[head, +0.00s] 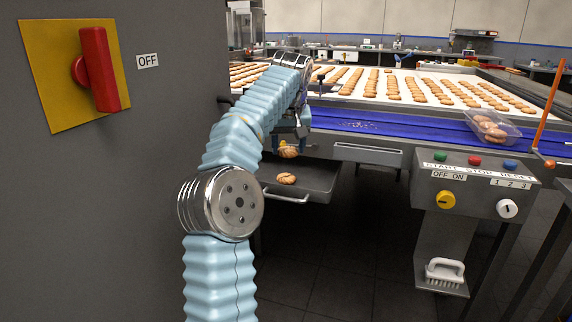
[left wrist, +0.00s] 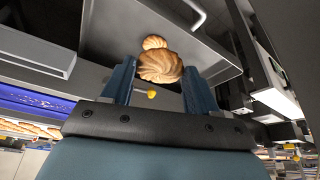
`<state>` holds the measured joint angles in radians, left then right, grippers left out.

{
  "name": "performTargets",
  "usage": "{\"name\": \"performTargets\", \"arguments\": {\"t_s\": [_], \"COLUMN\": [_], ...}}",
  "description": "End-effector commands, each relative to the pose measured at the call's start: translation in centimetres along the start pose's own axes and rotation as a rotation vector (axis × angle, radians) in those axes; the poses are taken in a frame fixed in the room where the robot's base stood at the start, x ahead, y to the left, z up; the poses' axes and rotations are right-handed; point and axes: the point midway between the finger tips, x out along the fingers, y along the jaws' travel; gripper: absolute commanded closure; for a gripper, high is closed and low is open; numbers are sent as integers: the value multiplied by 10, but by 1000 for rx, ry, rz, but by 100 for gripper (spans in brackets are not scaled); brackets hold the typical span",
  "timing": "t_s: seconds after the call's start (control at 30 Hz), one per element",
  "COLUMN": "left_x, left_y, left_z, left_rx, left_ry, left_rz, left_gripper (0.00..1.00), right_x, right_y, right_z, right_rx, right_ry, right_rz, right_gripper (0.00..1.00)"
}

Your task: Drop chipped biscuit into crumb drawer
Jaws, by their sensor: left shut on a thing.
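My left gripper (head: 289,142) is shut on a golden ridged biscuit (head: 289,153), held above the pulled-out grey crumb drawer (head: 318,182). In the left wrist view the held biscuit (left wrist: 161,70) sits between the two fingers, and I cannot make out a chip on it. Another biscuit (head: 286,178) lies in the drawer, below and apart from the held one. It also shows in the left wrist view (left wrist: 154,42), partly hidden behind the held biscuit. My right gripper is in neither view.
A blue belt edge (head: 385,126) with crumbs runs above the drawer, with rows of biscuits behind. A clear tray (head: 508,133) with several biscuits stands on it at right. A control box (head: 475,183) juts out at right. A grey cabinet (head: 150,200) stands close at left.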

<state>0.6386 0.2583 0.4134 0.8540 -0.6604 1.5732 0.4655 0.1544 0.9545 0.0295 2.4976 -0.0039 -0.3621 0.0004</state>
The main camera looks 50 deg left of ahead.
Motion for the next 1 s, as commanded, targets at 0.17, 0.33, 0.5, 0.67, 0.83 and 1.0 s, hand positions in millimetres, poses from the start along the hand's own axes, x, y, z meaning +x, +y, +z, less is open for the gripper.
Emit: {"name": "performTargets", "arguments": {"t_s": [0.17,0.33,0.5,0.67,0.83,1.0], "left_x": [38,82,99,120,138,140], "left_y": [3,4,5,4,4,5], "left_z": [-41,-50,-55,-56,-48,-47], "left_rx": [-2,-1,0,1,0,0], "left_ry": [-5,-3,0,-2,-1,1], "left_rz": [1,0,1,-3,-2,1], "left_gripper": [52,52,52,52,52,52], "right_x": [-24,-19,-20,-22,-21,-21], "right_y": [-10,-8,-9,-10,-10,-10], "right_z": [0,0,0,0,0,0], "right_rx": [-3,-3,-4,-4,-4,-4], "right_ry": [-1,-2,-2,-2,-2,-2], "right_rz": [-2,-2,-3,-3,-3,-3], "right_gripper": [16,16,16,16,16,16]}}
